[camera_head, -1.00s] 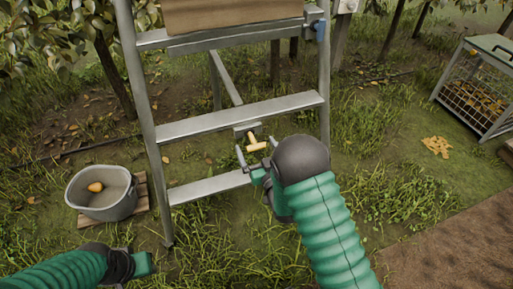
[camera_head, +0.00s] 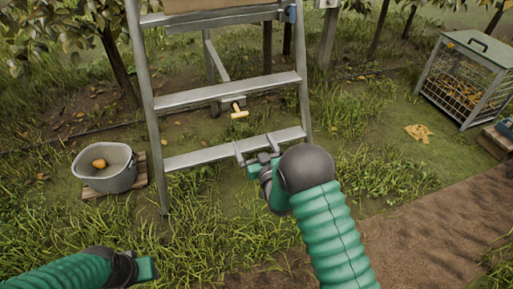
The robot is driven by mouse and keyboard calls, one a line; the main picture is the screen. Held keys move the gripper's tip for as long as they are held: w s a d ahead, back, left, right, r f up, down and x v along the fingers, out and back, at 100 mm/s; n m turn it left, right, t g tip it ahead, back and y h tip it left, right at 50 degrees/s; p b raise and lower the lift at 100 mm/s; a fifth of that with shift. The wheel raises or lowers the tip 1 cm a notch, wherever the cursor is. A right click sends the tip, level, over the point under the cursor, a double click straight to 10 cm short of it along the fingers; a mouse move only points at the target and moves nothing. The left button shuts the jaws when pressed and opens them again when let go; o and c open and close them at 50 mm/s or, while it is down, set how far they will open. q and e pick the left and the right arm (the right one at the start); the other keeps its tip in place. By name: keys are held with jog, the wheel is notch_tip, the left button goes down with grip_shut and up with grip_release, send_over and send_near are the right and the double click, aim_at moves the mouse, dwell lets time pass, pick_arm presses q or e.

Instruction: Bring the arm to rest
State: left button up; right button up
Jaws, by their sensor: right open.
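My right gripper (camera_head: 257,150) is at the lower part of the ladder (camera_head: 228,92), in front of its lowest visible rung. Its two fingers are spread and nothing shows between them. My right arm, in a green sleeve, comes up from the bottom. A yellow T-shaped handle (camera_head: 239,112) sits beyond the gripper, below the middle rung and apart from the fingers. My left gripper (camera_head: 148,269) is low at the left, at the end of its green-sleeved arm. Its fingers cannot be made out.
A grey bucket (camera_head: 122,179) holding one orange-yellow pear (camera_head: 99,163) stands on a wooden pallet (camera_head: 142,180) at the left. A wire crate (camera_head: 440,93) stands at the right back, with yellowish scraps (camera_head: 418,132) on the ground nearby. Grass and a brown path lie in front.

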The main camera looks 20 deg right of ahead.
pick_arm(q)
jog(key=shift+s+f, duration=0.1)
jog(key=shift+s, duration=0.3)
pick_arm(e)
jog(key=shift+s+f, duration=0.15)
jog(key=shift+s, duration=0.15)
